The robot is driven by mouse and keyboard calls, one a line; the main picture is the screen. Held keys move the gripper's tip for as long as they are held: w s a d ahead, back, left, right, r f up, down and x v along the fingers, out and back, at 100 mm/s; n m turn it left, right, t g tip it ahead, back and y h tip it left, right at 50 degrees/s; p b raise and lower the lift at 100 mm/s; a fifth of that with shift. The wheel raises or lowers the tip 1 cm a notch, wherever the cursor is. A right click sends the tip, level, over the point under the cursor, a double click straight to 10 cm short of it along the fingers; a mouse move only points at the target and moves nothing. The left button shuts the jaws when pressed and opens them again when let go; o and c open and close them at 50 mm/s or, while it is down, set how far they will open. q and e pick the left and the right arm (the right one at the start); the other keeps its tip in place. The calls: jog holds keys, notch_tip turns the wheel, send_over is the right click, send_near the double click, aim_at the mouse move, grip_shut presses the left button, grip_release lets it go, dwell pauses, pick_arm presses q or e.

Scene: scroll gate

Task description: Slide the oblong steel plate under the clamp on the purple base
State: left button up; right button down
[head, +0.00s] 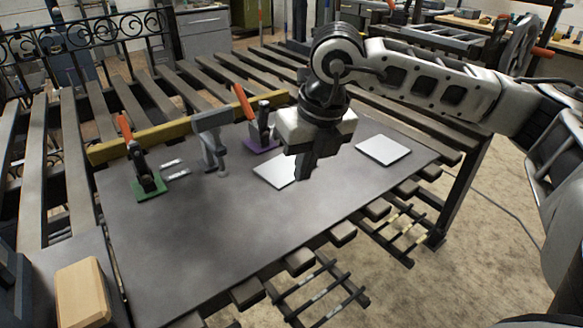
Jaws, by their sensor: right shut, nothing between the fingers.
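The clamp on the purple base (262,144) has an orange handle (243,101) and stands at the back of the dark steel sheet (240,230). One bright steel plate (271,171) lies flat in front of this clamp, apart from the purple base. Its right part is hidden by my right gripper (304,176), which points down at its right edge, shut and empty. A second bright steel plate (383,149) lies flat farther right, fully in view and nearly square. The first plate's full shape is hidden, so I cannot tell which is oblong. My left gripper is not in view.
A clamp on a green base (149,188) stands at the left, with two small metal strips (178,174) beside it. A grey clamp (211,140) stands between the two toggle clamps. A yellow bar (175,132) runs behind them. The front of the sheet is clear.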

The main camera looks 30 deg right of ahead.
aim_at(300, 187)
jog(key=shift+m+t+h, duration=0.3)
jog(key=shift+m+h, duration=0.1)
jog(key=shift+h, duration=0.2)
jog(key=w+d+f, duration=0.1)
jog(key=f, duration=0.1)
jog(key=w+d+f, duration=0.1)
jog(key=f, duration=0.2)
jog(key=w+d+f, duration=0.1)
jog(key=f, duration=0.2)
jog(key=shift+d, duration=0.15)
jog(key=w, duration=0.1)
jog(key=w+p, duration=0.1)
jog(key=w, duration=0.1)
jog(key=shift+w+d+f, duration=0.1)
jog(key=shift+w+d, duration=0.05)
jog(key=shift+d, duration=0.1)
jog(key=shift+w, duration=0.4)
